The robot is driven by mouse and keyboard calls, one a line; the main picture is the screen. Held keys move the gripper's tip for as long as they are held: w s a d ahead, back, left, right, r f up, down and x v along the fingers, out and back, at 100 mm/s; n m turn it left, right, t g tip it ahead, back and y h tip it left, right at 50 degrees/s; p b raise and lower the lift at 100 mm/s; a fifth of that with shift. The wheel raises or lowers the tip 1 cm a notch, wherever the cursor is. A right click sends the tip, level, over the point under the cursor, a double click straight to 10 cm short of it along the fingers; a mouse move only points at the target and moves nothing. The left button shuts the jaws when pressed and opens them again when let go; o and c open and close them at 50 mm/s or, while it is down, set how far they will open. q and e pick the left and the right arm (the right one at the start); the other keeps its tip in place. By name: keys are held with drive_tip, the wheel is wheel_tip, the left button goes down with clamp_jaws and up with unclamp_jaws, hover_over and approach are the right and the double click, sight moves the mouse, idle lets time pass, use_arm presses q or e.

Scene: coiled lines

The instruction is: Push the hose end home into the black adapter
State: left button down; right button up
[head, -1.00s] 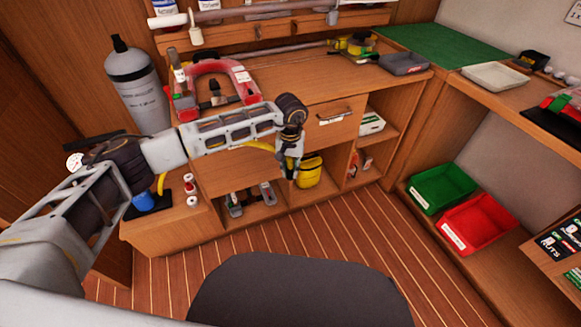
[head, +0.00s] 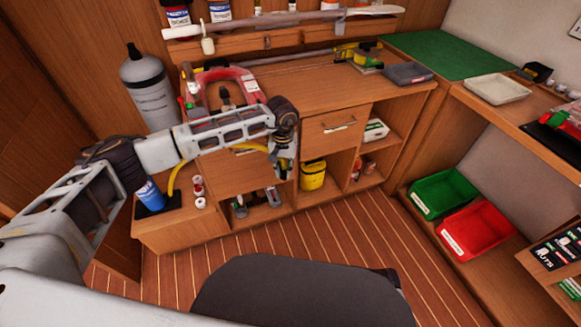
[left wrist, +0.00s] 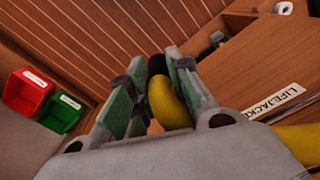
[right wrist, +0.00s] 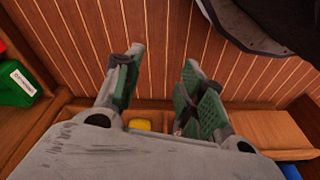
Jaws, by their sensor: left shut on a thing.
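The yellow hose (head: 180,172) arcs from beside the blue canister (head: 150,194) at the lower left, behind my left arm, to my left gripper (head: 284,172). In the left wrist view my left gripper (left wrist: 152,92) is shut on the hose (left wrist: 167,104). A short black piece (left wrist: 157,66) sits at the hose's tip between the fingers; I cannot tell whether it is the black adapter or part of the hose end. How deep the hose sits in it is hidden. My right gripper (right wrist: 155,92) is open and empty above the plank floor.
A wooden cabinet with a drawer (head: 338,126) and open shelves stands behind my left gripper. A yellow bag (head: 313,175) sits on a shelf. Green (head: 440,192) and red (head: 475,230) bins are at right. A grey cylinder (head: 148,85) stands at left.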

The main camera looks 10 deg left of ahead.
wheel_tip(320, 180, up, 8)
drive_tip(key=f+g+p, duration=0.1)
drive_tip(key=p, duration=1.1)
use_arm(q)
drive_tip(key=w+a+r+n+p, duration=0.1)
drive_tip(key=a+r+n+p, duration=0.55)
drive_tip(key=a+r, duration=2.2)
drive_tip(key=s+a+r+n+p, duration=0.1)
drive_tip(key=r+n, duration=0.5)
drive_tip(key=n, duration=0.7)
drive_tip(key=s+a+r+n+p, duration=0.2)
drive_tip(key=s+a+r+n, duration=0.2)
drive_tip(key=n, duration=1)
wheel_tip(320, 180, up, 2)
drive_tip(key=shift+s+a, duration=0.2)
drive_tip(key=shift+a, duration=0.85)
use_arm(e)
drive_tip(key=s+d+f, duration=0.3)
drive_tip(key=s+f, duration=0.4)
drive_tip(key=s, duration=0.5)
drive_tip(key=s+d+f, duration=0.4)
drive_tip(key=s+f, duration=0.3)
drive_tip(key=s, duration=0.6)
drive_tip(key=shift+s+f+h, duration=0.15)
drive_tip(key=shift+f+h, duration=0.25)
